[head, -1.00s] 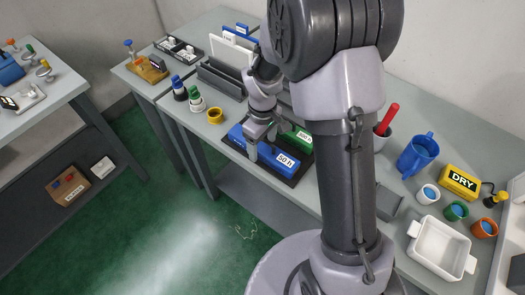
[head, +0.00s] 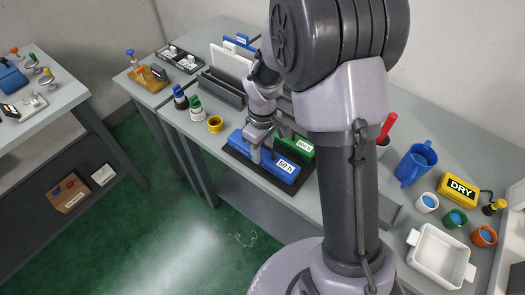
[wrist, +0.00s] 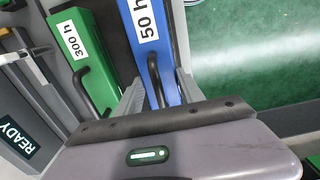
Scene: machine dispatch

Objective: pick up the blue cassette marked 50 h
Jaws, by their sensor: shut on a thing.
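The blue cassette (head: 280,164) marked 50 h lies in a dark tray (head: 238,155) near the front edge of the table. It also shows in the wrist view (wrist: 170,50), with its label and black handle. My gripper (head: 262,155) is over the cassette's left part. In the wrist view my gripper (wrist: 158,92) has one finger on each side of the handle and is shut on it. Whether the cassette is clear of the tray cannot be told. The green cassette (wrist: 90,62) marked 300 h lies right beside it; my gripper partly hides it in the head view.
A grey rack (head: 222,88) with panels is behind. A blue mug (head: 416,163), small cups, a yellow DRY box (head: 457,188) and a white tray (head: 440,256) are at right.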

